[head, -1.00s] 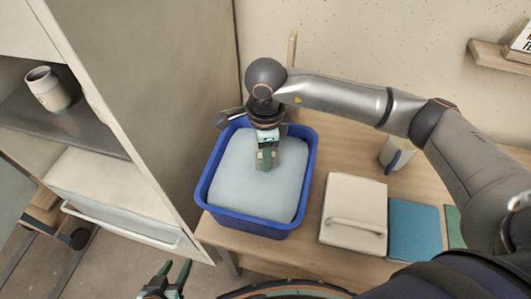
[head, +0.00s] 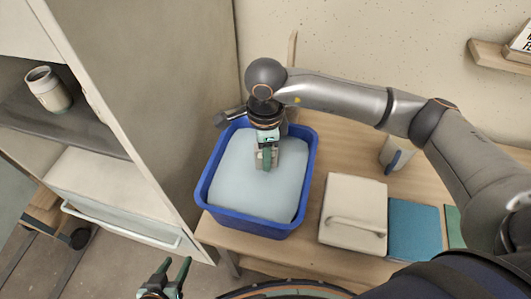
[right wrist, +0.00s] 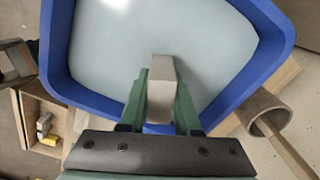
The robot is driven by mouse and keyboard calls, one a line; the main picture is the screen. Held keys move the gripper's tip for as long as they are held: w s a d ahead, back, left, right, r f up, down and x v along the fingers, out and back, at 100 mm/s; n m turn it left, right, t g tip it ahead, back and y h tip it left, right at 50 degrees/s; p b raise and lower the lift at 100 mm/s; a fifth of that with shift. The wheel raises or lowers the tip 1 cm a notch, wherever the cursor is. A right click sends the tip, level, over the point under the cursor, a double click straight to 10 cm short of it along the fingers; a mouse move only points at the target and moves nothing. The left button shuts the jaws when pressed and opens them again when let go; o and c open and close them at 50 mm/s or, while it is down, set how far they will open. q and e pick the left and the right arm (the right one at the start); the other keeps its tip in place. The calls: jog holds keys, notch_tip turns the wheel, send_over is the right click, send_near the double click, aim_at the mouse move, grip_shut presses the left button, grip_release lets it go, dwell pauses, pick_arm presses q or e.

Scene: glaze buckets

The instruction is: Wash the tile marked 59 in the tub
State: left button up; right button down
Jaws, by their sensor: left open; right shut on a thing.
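The blue tub (head: 303,198) stands on the wooden table, filled nearly to the rim with pale grey-blue water (head: 250,195). My right gripper (head: 267,165) points down into the tub. In the right wrist view its green fingers (right wrist: 160,85) are shut on a thin grey-beige tile (right wrist: 161,72), seen edge-on at the water. No number shows, so I cannot tell if it is the tile marked 59. How deep it dips is unclear. My left gripper (head: 174,264) is open and empty, low in front of the table.
A cream lidded box (head: 352,205) with a handle, a blue mat (head: 414,230) and a mug (head: 397,153) are on the table to the right. A shelf unit (head: 140,90) with a jar (head: 47,90) stands close at left. A wall shelf (head: 495,57) is at upper right.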

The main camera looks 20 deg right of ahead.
jog(key=shift+r, duration=0.15)
notch_tip(320, 180, up, 6)
jog(key=p, duration=0.3)
